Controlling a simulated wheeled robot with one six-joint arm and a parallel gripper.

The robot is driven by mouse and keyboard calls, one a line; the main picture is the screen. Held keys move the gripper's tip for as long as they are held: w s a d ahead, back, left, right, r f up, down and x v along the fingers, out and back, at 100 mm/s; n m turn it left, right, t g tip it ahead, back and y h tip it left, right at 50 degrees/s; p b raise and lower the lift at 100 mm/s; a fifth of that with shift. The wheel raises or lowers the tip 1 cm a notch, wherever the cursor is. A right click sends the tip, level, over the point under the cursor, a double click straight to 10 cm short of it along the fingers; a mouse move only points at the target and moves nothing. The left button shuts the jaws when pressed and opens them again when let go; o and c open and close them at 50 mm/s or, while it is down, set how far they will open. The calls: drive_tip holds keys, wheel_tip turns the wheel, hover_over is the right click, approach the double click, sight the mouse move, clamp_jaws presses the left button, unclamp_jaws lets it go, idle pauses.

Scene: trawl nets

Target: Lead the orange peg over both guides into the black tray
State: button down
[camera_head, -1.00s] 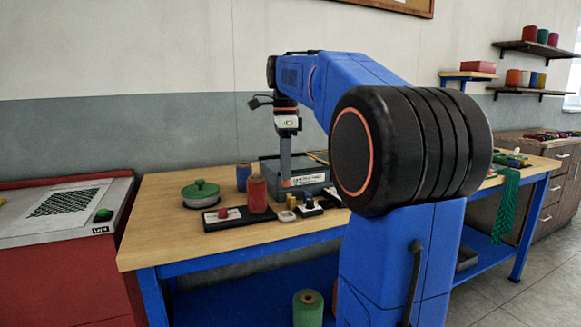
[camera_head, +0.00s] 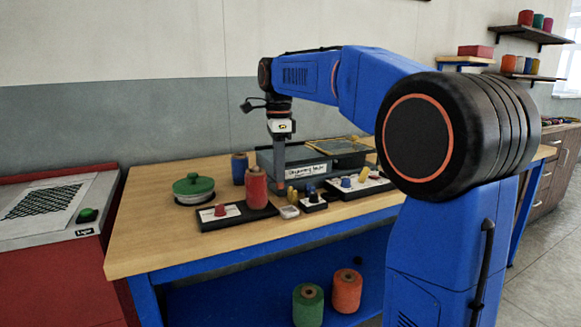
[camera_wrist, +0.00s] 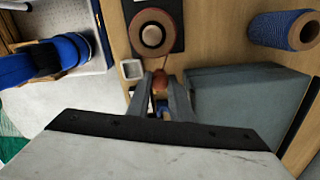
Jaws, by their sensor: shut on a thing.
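In the wrist view an orange-red peg (camera_wrist: 161,79) is pinched between the fingertips of my gripper (camera_wrist: 160,90), with a thin line running up from it. In the head view my gripper (camera_head: 279,184) points down just right of the red spool (camera_head: 256,190); the peg is hard to make out there. The spool stands on a black tray or base (camera_head: 236,218) with a white label and a small red peg (camera_head: 220,211). A smaller black block (camera_head: 313,206) with a blue peg stands to the right. I cannot tell which parts are the guides.
A grey box (camera_head: 300,160) stands behind my gripper, and a blue spool (camera_head: 240,168) stands behind the red one. A small white dish (camera_head: 289,211) lies at the front. A green-lidded pot (camera_head: 193,187) stands left. The left front tabletop is clear.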

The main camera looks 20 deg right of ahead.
drive_tip(key=shift+w+d, duration=0.15)
drive_tip(key=shift+d, duration=4.75)
drive_tip(key=shift+s+d+f, duration=0.45)
drive_tip(key=shift+d+f, duration=0.35)
drive_tip(key=shift+d, duration=0.1)
drive_tip(key=shift+s+d+f, duration=0.5)
drive_tip(key=shift+d+f, duration=0.25)
drive_tip(key=shift+d, duration=0.2)
drive_tip(key=shift+s+d+f, duration=0.45)
drive_tip(key=shift+d+f, duration=0.35)
drive_tip(key=shift+d, duration=0.1)
drive_tip(key=shift+f, duration=0.2)
drive_tip(key=c, duration=1.5)
unclamp_jaws()
wheel_tip(320, 180, up, 17)
drive_tip(key=shift+r, duration=0.2)
